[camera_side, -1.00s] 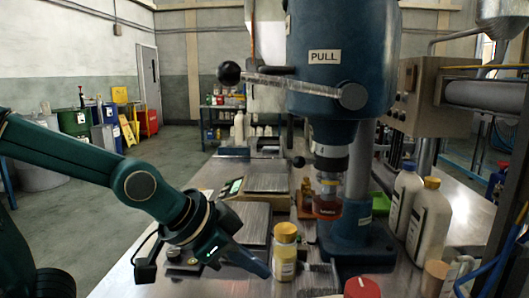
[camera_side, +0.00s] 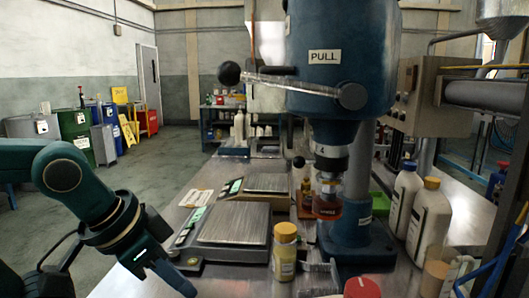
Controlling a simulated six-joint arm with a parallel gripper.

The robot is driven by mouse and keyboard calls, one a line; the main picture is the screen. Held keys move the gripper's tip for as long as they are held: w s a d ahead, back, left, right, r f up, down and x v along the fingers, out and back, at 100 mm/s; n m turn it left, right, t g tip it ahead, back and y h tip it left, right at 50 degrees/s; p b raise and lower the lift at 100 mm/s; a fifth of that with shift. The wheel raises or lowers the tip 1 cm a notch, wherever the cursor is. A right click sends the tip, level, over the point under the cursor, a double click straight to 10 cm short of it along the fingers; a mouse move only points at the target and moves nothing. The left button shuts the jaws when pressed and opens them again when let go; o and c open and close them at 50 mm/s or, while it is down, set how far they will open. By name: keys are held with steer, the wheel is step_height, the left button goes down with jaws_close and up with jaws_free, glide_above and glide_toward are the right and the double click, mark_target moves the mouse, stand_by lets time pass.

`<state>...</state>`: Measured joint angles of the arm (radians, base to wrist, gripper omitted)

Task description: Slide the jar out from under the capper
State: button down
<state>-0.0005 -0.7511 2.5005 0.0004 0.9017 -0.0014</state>
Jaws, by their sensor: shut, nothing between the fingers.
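The jar (camera_side: 327,207), clear with a reddish-orange band and a small label, stands upright under the capper (camera_side: 334,70). The capper is a large blue press marked PULL, with a lever and a dark chuck (camera_side: 331,160) directly over the jar. I cannot tell whether the chuck touches the jar's top. My gripper (camera_side: 186,287) is shut and empty at the lower left, well apart from the jar and pointing down to the right.
A scale (camera_side: 233,223) lies between my gripper and the capper. White bottles (camera_side: 428,218) stand at the right. A red cap (camera_side: 361,288) is at the front edge.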

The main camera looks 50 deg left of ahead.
steer(key=c, duration=0.9)
jaws_free()
steer(key=shift+w, duration=0.1)
steer(key=o, duration=0.6)
steer(key=shift+w+r, duration=0.2)
steer(key=shift+w, duration=0.1)
steer(key=o, duration=0.3)
steer(key=w, duration=0.1)
steer(key=w+r, duration=0.1)
steer(key=w, duration=0.1)
steer(key=w+r, duration=0.1)
steer(key=shift+w+a, duration=0.2)
steer(key=shift+w, duration=0.1)
steer(key=m, duration=0.1)
glide_toward(285, 227)
steer(key=s+d+f, duration=0.2)
steer(key=s+d, duration=0.1)
steer(key=shift+g+h, duration=0.3)
steer(key=shift+g, duration=0.2)
steer(key=w+f, duration=0.1)
steer(key=w, duration=0.1)
steer(key=w+a+f, duration=0.1)
steer(key=w+f, duration=0.1)
steer(key=w+a+f, duration=0.1)
steer(key=w, duration=0.1)
steer(key=shift+w+a+f, duration=0.1)
steer(key=shift+a+f, duration=0.05)
steer(key=shift+a, duration=0.1)
steer(key=shift+w+a+f, duration=0.2)
steer(key=shift+w+f, duration=0.15)
